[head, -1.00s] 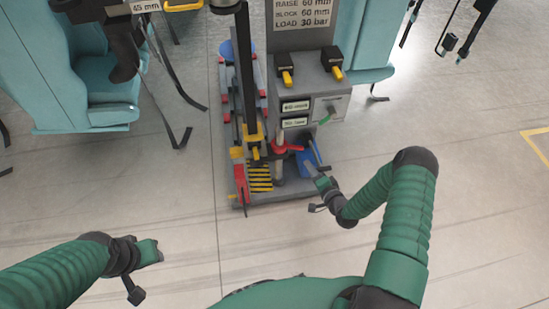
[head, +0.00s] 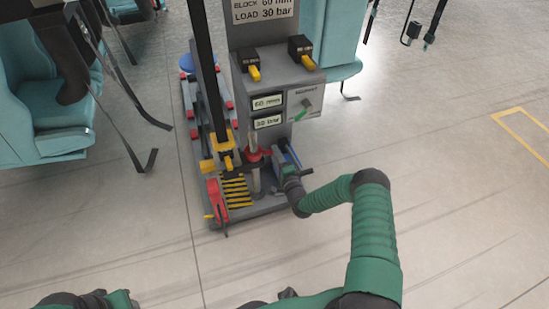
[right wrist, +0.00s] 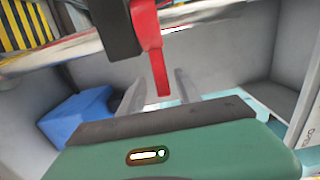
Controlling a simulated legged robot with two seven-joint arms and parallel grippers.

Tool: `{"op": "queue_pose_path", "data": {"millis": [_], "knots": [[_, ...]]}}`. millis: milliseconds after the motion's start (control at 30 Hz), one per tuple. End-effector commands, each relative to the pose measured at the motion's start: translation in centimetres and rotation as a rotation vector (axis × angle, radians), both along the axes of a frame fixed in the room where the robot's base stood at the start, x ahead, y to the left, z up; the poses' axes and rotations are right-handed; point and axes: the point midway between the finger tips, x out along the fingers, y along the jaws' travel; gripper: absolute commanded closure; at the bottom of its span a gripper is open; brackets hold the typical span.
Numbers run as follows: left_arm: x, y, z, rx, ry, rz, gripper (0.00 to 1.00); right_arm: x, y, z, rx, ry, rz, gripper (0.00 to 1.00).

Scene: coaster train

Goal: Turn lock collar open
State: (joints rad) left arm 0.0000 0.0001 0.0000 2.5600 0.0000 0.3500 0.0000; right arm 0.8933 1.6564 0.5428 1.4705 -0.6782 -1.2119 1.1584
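The red lock collar (head: 254,156) sits around the upright metal rod of the grey jack stand, low on its front. Its red lever (right wrist: 155,55) hangs down in the right wrist view, below a dark block, with its tip between my right fingers. My right gripper (head: 277,158) is beside the collar, on its right; in the wrist view its two grey fingers (right wrist: 160,88) are apart, with visible gaps to the lever. My left gripper (head: 122,298) shows only partly at the bottom edge, far from the stand, and its fingers are unclear.
A red-handled part (head: 217,199) stands at the front left. A blue block (right wrist: 80,115) lies near my right fingers.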

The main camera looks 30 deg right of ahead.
Motion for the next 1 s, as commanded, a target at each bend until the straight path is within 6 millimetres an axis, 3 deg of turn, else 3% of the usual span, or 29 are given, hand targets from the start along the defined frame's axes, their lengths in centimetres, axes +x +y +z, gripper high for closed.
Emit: {"op": "queue_pose_path", "data": {"millis": [133,400,700,1000], "knots": [[0.0,0.0,-0.8,0.000,0.000,0.000,0.64,1.4,-0.3,-0.1,0.001,-0.001,0.000,0.60],[0.0,0.0,-0.7,0.000,0.000,0.000,0.64,1.6,-0.3,0.1,0.001,0.000,0.000,0.60],[0.0,0.0,-0.7,0.000,0.000,0.000,0.64,1.6,-0.3,0.0,0.001,0.001,0.000,0.99],[0.0,0.0,-0.8,0.000,0.000,0.000,0.64,1.5,-0.3,-0.1,0.002,0.004,0.000,1.00]]}}
